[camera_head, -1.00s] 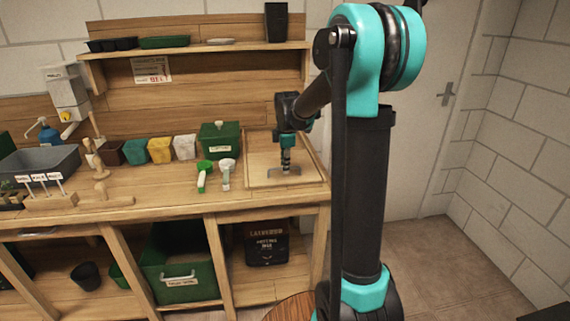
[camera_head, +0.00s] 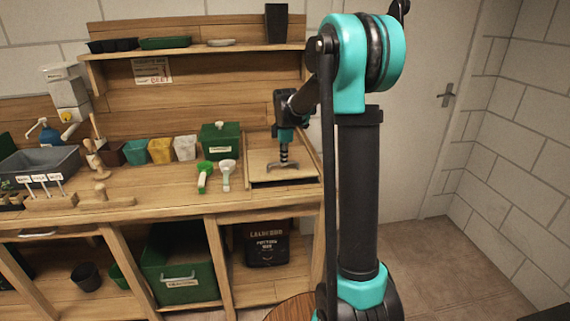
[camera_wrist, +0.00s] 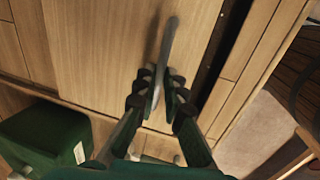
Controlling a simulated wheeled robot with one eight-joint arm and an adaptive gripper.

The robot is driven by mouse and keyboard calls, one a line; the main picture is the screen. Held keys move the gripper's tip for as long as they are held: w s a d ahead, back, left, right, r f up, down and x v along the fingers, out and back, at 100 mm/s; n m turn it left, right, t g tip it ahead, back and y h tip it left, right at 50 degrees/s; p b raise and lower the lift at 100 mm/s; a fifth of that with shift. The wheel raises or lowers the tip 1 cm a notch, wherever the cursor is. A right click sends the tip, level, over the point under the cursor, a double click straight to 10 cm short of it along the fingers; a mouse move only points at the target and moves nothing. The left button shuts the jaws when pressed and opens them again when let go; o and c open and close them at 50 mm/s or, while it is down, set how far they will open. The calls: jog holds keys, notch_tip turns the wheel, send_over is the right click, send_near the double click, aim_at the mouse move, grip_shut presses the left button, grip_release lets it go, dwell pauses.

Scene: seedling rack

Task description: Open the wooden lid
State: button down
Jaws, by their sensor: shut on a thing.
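The wooden lid (camera_head: 262,173) is a pale flat panel at the right end of the bench, inside a raised wooden frame. A grey bar handle (camera_head: 287,168) is on it. My gripper (camera_head: 284,161) points down over the lid and is shut on the handle. In the wrist view the lid (camera_wrist: 95,50) fills the upper middle, and my gripper (camera_wrist: 157,88) has its fingers closed around the handle (camera_wrist: 167,45). A dark gap runs along the lid's right side there. How far the lid is raised or shifted I cannot tell.
A green box (camera_head: 221,141) stands left of the lid. Several coloured pots line the bench farther left. A shelf (camera_head: 200,48) runs above.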

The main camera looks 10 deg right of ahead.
jog(key=w, duration=1.8)
jog(key=shift+w, duration=0.4)
jog(key=c, duration=1.6)
grip_release()
notch_tip(320, 180, up, 12)
jog(key=s, duration=0.2)
jog(key=shift+s, duration=0.2)
jog(key=shift+s+f, duration=0.1)
jog(key=s+d+f+m, duration=0.1)
jog(key=s+f+m, duration=0.5)
jog(key=s, duration=1)
jog(key=s+d+f+m+t, duration=0.1)
jog(key=s+f+m, duration=0.5)
jog(key=s, duration=1.1)
jog(key=s+d+f+m+t, duration=0.1)
jog(key=s+f+m, duration=0.5)
jog(key=s, duration=1.1)
notch_tip(320, 180, down, 4)
jog(key=shift+s+d+r, duration=0.25)
jog(key=shift+d, duration=0.3)
